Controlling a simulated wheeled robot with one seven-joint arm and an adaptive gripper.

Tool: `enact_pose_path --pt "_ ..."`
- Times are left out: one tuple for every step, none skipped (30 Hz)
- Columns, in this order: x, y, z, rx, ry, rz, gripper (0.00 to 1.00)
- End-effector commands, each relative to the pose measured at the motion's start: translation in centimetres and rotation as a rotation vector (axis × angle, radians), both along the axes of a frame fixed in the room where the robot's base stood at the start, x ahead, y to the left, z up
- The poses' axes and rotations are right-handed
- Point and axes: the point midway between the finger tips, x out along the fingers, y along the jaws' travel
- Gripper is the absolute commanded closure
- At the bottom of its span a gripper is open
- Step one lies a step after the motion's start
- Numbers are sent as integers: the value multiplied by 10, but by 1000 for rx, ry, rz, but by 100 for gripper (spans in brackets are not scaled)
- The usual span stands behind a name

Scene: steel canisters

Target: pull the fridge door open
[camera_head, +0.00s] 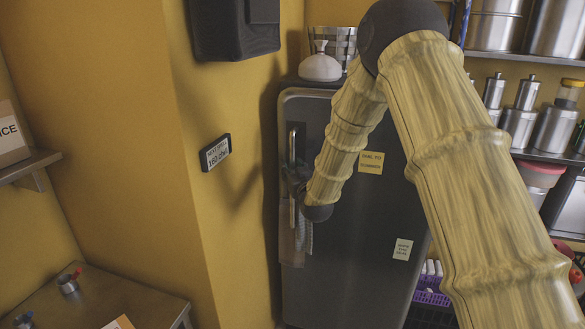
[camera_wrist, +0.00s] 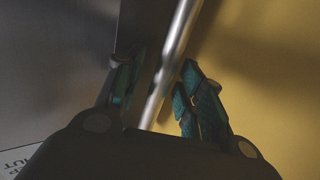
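The fridge is a dark grey upright cabinet, and its door (camera_head: 350,255) looks shut in the head view. A bright vertical metal handle (camera_head: 292,142) runs along the door's left edge. My gripper (camera_head: 297,178) is at the handle, partly hidden by my arm's sleeved wrist. In the wrist view, the handle (camera_wrist: 176,45) runs between the two teal-padded fingers of my gripper (camera_wrist: 160,90). The fingers are spread, with visible gaps to the bar on both sides. The lower part of the handle is hidden behind the gripper's body.
A yellow wall with a small sign (camera_head: 215,152) stands close left of the fridge. A white domed object (camera_head: 320,66) and a basket (camera_head: 334,44) sit on top. Shelves with steel canisters (camera_head: 520,118) and a purple crate (camera_head: 432,297) are at right.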

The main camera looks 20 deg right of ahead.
Motion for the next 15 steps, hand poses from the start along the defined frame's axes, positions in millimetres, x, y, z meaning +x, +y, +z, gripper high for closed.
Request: enact_pose_path --pt "1 0 0 0 0 0 62" --pt "1 0 0 0 0 0 62" --pt "2 0 0 0 0 0 62" --pt "2 0 0 0 0 0 62" --pt "2 0 0 0 1 0 62" --pt "1 0 0 0 1 0 62" --pt "1 0 0 0 1 0 62" --pt "1 0 0 0 0 0 62" --pt "1 0 0 0 0 0 66" --pt "1 0 0 0 0 0 71" --pt "1 0 0 0 0 0 76" --pt "1 0 0 0 0 0 84" --pt "1 0 0 0 0 0 89" --pt "1 0 0 0 0 0 95" --pt "1 0 0 0 0 0 100"
